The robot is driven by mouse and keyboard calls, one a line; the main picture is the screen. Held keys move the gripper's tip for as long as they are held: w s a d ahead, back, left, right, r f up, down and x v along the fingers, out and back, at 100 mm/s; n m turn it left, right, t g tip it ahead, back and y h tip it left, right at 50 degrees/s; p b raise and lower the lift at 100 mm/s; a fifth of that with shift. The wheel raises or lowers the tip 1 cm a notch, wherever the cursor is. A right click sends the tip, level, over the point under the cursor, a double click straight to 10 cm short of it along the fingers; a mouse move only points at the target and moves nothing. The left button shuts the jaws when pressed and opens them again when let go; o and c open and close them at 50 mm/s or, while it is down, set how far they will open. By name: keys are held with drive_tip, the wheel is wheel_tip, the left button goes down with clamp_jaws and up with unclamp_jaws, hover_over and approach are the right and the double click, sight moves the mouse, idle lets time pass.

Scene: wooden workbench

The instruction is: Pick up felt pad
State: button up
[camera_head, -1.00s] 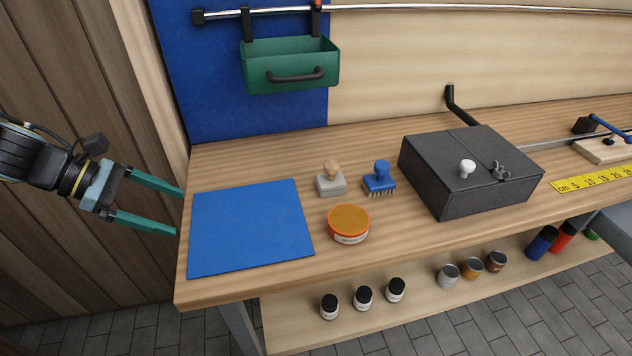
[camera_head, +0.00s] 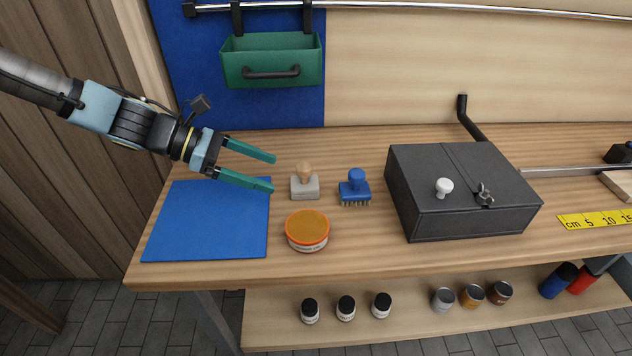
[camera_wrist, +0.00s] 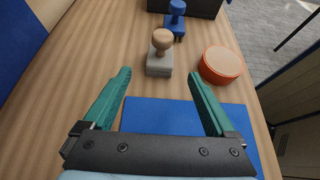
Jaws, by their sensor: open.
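The felt pad (camera_head: 305,188) appears to be the grey block with a round wooden knob on top, standing upright on the bench. In the wrist view the felt pad (camera_wrist: 159,62) is just ahead of the fingertips, about midway between them. My gripper (camera_head: 273,172) is open and empty, pointing right, with its fingertips a little left of the pad. In the wrist view the gripper (camera_wrist: 158,76) spreads its two green fingers apart. Nothing is between them at the tips, and the pad is not touched.
A blue brush (camera_head: 355,188) stands right of the pad, and an orange-lidded tin (camera_head: 307,230) in front. A flat blue mat (camera_head: 205,235) lies at left, under my gripper. A dark box (camera_head: 460,190) is further right. A green bin (camera_head: 270,60) hangs behind.

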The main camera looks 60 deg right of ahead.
sight(301, 180)
drive_tip(key=x, duration=0.3)
drive_tip(key=shift+s+d+f, duration=0.1)
drive_tip(key=shift+s, duration=0.1)
drive_tip(key=x, duration=0.2)
drive_tip(key=p+x, duration=0.1)
drive_tip(key=x, duration=0.1)
drive_tip(key=shift+s+d+r, duration=0.2)
drive_tip(key=shift+s+d, duration=0.1)
drive_tip(key=shift+s, duration=0.1)
drive_tip(key=shift+s+d+f, duration=0.2)
drive_tip(key=shift+s+f, duration=0.05)
clamp_jaws()
